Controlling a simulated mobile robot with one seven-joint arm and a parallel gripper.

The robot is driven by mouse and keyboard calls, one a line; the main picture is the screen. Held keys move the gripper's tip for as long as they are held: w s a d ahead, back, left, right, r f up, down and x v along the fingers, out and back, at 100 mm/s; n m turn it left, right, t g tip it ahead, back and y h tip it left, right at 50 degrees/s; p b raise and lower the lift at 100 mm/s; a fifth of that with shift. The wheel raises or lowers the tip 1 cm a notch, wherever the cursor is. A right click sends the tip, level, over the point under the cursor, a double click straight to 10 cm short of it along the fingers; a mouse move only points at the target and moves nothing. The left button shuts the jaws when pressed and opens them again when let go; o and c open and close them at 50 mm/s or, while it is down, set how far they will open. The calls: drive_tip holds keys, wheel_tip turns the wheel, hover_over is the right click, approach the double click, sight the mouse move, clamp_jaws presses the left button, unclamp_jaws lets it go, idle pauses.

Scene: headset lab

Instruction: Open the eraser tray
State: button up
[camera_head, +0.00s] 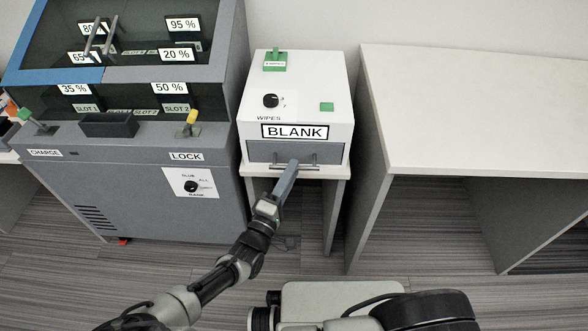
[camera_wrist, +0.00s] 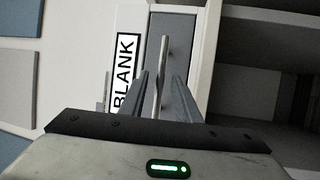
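A white box (camera_head: 335,92) carries the label BLANK and has a grey drawer front (camera_head: 262,153) below it, closed as far as I can see. No label reading eraser shows. A thin metal bar handle (camera_head: 312,167) runs across the drawer front; it also shows in the wrist view (camera_wrist: 164,48). My gripper (camera_head: 293,164) is at the middle of this handle. In the wrist view, its two fingers are apart, one on each side of the bar, with gaps between. The fingertips partly cover the drawer in the head view.
The box stands on a small white table (camera_head: 341,172). A grey cabinet (camera_head: 150,190) with LOCK and CHARGE labels stands close on the left. A white desk (camera_head: 470,115) stands on the right. The box top has a knob (camera_head: 270,100) marked WIPES and a green switch (camera_head: 275,62).

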drive_tip(key=shift+x, duration=1.1)
clamp_jaws()
